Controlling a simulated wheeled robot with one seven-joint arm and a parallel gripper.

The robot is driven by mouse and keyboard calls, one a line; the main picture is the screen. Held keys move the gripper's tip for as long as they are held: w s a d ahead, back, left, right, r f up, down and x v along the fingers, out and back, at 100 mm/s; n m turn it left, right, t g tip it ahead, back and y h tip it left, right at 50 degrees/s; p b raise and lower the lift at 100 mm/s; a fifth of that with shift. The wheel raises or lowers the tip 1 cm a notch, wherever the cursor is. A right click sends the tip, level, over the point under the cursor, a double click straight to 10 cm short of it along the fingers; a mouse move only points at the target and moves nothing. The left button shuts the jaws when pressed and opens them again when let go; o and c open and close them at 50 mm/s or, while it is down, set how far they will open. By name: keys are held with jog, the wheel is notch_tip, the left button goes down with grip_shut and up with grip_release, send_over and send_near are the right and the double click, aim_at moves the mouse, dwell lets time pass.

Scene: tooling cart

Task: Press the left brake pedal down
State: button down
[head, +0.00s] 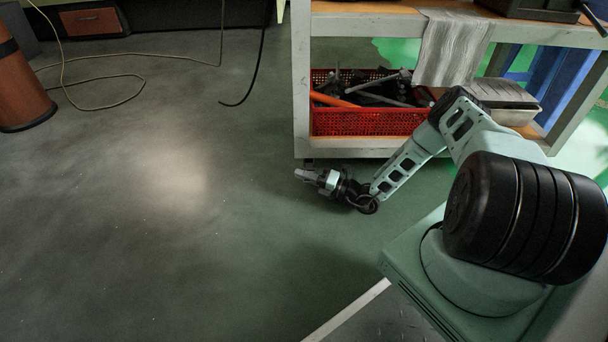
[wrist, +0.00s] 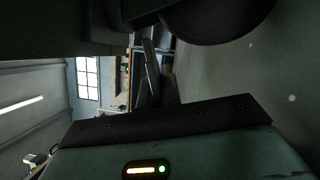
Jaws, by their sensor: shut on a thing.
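The tooling cart (head: 301,85) stands on the floor, with its near left corner just above and beside my gripper (head: 303,174) in the head view. My gripper is low, close to the floor, under that corner. In the wrist view my gripper's fingers (wrist: 151,75) reach up from its body, and a dark round caster wheel (wrist: 215,22) is close above. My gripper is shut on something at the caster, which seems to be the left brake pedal. The pedal's outline is lost in the dark, and its tilt cannot be told.
A red basket (head: 360,121) of tools sits on the cart's lower shelf, beside a metal tray (head: 505,100). A grey cloth (head: 452,45) hangs from the upper shelf. Cables lie on the floor at the back left, near a brown cylinder (head: 20,80). The floor left of my gripper is clear.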

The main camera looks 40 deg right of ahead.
jog(key=c, duration=1.6)
grip_release()
jog(key=m+b, duration=0.1)
jog(key=r+m+h+b, duration=0.1)
jog(key=m, duration=0.1)
jog(key=shift+s+a+m+g, duration=0.1)
jog(key=shift+m+g, duration=0.2)
jog(key=shift+g, duration=0.1)
jog(key=r+p+v, duration=0.1)
jog(key=p+v, duration=0.8)
jog(key=v, duration=0.9)
jog(key=w+a+r+n+g+y+p, duration=0.1)
jog(key=a+r+n+g+p, duration=0.2)
jog(key=r, duration=0.6)
jog(key=w+a+r+n+g+y+p, duration=0.2)
jog(key=a+r+n+g+p, duration=0.2)
jog(key=r, duration=0.5)
jog(key=w+a+r+n+g+y+p, duration=0.1)
jog(key=a+r+n+g+p, duration=0.3)
jog(key=r+n, duration=0.5)
jog(key=shift+w+a+r+y+p, duration=0.45)
jog(key=shift+a+p, duration=0.55)
jog(key=shift+p, duration=0.65)
jog(key=shift+f, duration=0.2)
